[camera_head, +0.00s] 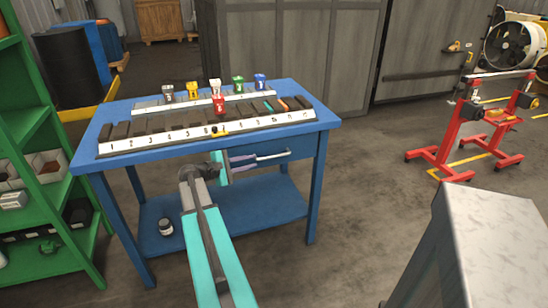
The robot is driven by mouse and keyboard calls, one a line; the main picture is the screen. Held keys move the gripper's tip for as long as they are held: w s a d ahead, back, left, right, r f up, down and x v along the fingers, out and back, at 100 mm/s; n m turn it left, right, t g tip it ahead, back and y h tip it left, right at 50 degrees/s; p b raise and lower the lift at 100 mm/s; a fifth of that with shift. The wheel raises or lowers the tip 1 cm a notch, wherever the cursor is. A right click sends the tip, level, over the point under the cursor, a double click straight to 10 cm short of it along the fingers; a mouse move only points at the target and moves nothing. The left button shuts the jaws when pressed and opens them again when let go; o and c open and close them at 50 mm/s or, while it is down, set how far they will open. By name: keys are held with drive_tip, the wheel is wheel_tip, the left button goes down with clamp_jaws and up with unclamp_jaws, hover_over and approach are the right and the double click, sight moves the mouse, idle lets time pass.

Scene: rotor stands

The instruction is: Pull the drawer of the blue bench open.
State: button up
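The blue bench (85,159) stands at the centre left. Its drawer (306,147) is under the right part of the top and looks closed. The drawer has a pale horizontal bar handle (275,155). My gripper (247,159), with lavender fingers on a teal body, is in front of the drawer at the handle's left end. The two fingers look apart, with a gap between them. I cannot tell whether the handle's left end lies between the fingers or whether they touch it. My arm hides part of the bench's front.
A numbered rack (160,143) with several small coloured pieces stands on the bench top. A dark jar (165,227) sits on the lower shelf. A green shelf unit (30,125) is at left, a red stand (441,150) at right.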

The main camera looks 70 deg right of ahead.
sight(270, 157)
drive_tip(key=p+x, duration=0.1)
drive_tip(key=x, duration=1.2)
drive_tip(key=shift+s+d+f+p, duration=0.1)
drive_tip(key=shift+s+p, duration=0.05)
drive_tip(key=shift+p, duration=0.25)
clamp_jaws()
